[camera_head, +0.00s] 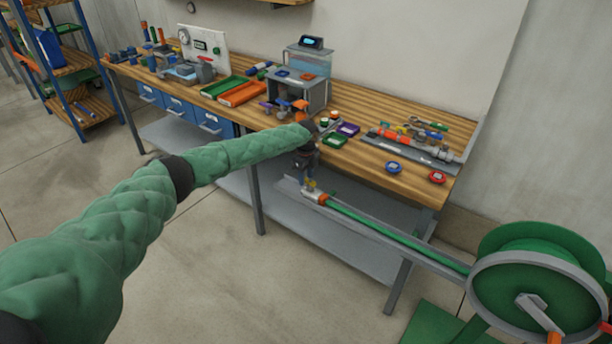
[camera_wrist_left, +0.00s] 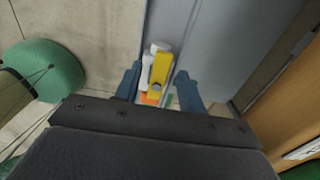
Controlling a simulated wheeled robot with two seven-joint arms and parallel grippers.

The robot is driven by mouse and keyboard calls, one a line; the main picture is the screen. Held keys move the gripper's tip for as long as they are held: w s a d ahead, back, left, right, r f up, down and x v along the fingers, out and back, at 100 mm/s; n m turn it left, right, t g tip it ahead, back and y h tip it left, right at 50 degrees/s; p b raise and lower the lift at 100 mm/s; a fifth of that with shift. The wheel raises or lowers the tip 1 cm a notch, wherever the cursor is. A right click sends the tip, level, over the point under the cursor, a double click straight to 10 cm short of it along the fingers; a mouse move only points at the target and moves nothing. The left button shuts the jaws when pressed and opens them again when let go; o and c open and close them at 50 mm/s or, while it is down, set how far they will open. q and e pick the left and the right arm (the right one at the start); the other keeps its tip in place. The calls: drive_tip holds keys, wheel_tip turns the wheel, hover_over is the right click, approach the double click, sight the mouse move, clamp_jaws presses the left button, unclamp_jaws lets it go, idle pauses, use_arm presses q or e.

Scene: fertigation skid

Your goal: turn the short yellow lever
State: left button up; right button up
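The short yellow lever (camera_wrist_left: 161,68) sits on a small fitting with white and orange parts. In the left wrist view, the two blue fingers of my left gripper (camera_wrist_left: 158,88) are spread, one on each side of the lever. There is a visible gap between the lever and each finger. The lower part of the fitting is partly hidden by the gripper body. My right gripper is not in view.
A grey rail (camera_head: 345,224) carries the fitting and hose to a large green hose reel (camera_head: 535,293) at the right. The wooden workbench (camera_head: 360,170) stands behind, its edge close to my left wrist. Open floor (camera_head: 240,290) lies in front.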

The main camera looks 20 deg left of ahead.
use_arm(q)
clamp_jaws()
